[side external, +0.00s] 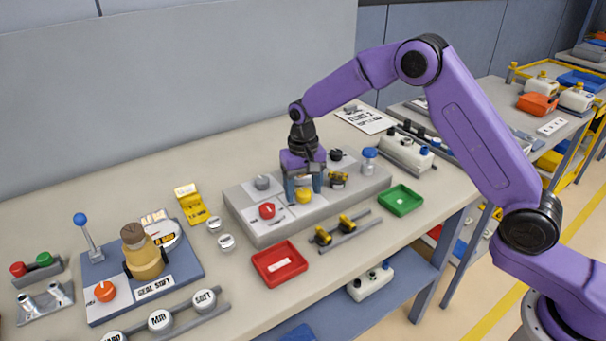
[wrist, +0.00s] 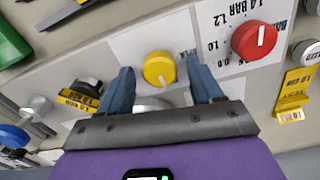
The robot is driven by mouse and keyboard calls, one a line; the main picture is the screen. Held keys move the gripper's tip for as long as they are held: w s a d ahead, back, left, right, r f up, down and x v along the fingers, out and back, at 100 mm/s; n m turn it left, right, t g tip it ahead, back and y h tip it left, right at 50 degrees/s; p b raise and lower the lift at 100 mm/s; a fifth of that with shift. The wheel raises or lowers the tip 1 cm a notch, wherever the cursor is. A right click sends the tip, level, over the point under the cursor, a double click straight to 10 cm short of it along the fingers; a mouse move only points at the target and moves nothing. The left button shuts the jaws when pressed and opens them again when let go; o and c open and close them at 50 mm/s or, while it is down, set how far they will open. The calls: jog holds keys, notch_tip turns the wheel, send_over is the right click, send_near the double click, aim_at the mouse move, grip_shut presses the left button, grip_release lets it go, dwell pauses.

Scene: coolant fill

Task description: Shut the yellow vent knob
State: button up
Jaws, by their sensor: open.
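The yellow vent knob (wrist: 160,69) sits on a white plate on the grey block, with a pale mark on its face near the lower edge. In the side view the knob (side external: 304,196) is just in front of my gripper (side external: 303,190). In the wrist view my gripper (wrist: 163,82) is open, with one blue finger on each side of the knob and a gap to both. Nothing is held. I cannot tell how far the fingertips are above the plate.
A red knob (side external: 267,211) with a pressure scale sits left of the yellow knob. A grey knob (side external: 263,182) is behind it. A red tray (side external: 280,263) and a green tray (side external: 401,199) lie in front and to the right. A blue-capped jar (side external: 369,160) stands at the block's right end.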

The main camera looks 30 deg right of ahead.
aim_at(303, 191)
notch_tip(303, 191, up, 17)
jog(key=shift+r, duration=0.2)
dwell(0.3)
dwell(0.4)
jog(key=s+d+f+n, duration=0.15)
jog(key=s+n, duration=0.35)
jog(key=s, duration=0.9)
jog(key=s+d+f+n, duration=0.15)
jog(key=s+n, duration=0.35)
jog(key=s, duration=0.9)
jog(key=s+d+f+n, duration=0.3)
jog(key=s+d, duration=0.4)
jog(key=s, duration=0.4)
jog(key=shift+s+f+n, duration=0.2)
jog(key=shift+f+n, duration=0.15)
jog(key=shift+n, duration=0.35)
